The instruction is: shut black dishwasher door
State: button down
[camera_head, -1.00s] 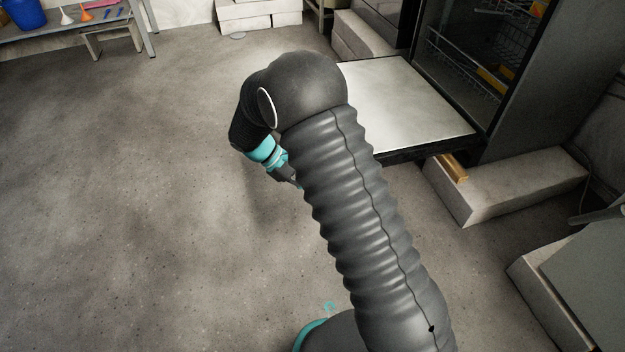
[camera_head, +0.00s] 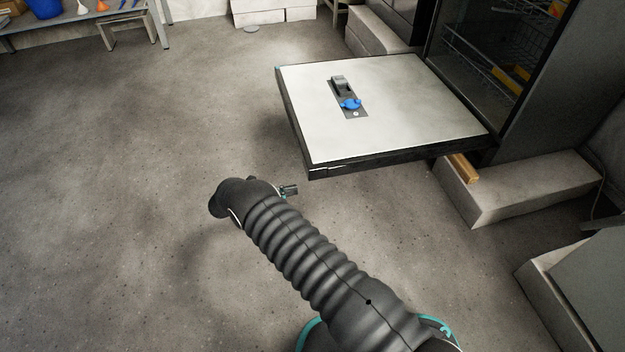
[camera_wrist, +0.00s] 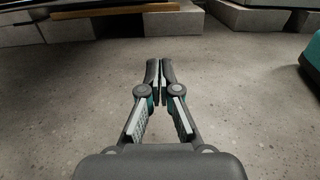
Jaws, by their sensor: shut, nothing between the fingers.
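The black dishwasher (camera_head: 550,90) stands at the right in the head view. Its door (camera_head: 400,135) hangs fully open and roughly level, with its pale inner face up and a dispenser with a blue part (camera_head: 350,103) on it. My gripper (camera_head: 290,190) is low, in front of and below the door's near left corner, apart from it. In the wrist view my gripper (camera_wrist: 160,68) is shut and empty, its fingertips together, pointing across the floor towards pale blocks. The door's outer face is hidden in the head view.
Pale blocks (camera_head: 520,188) lie under and beside the dishwasher, and one (camera_wrist: 171,25) shows in the wrist view. Racks (camera_head: 500,65) show inside the dishwasher. A shelf with a blue bucket (camera_head: 45,8) is at the far left. The floor (camera_head: 150,140) at the left is clear.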

jog(key=w+d+r, duration=0.3)
jog(key=d+r, duration=0.1)
jog(key=d, duration=0.6)
jog(key=shift+r, duration=0.2)
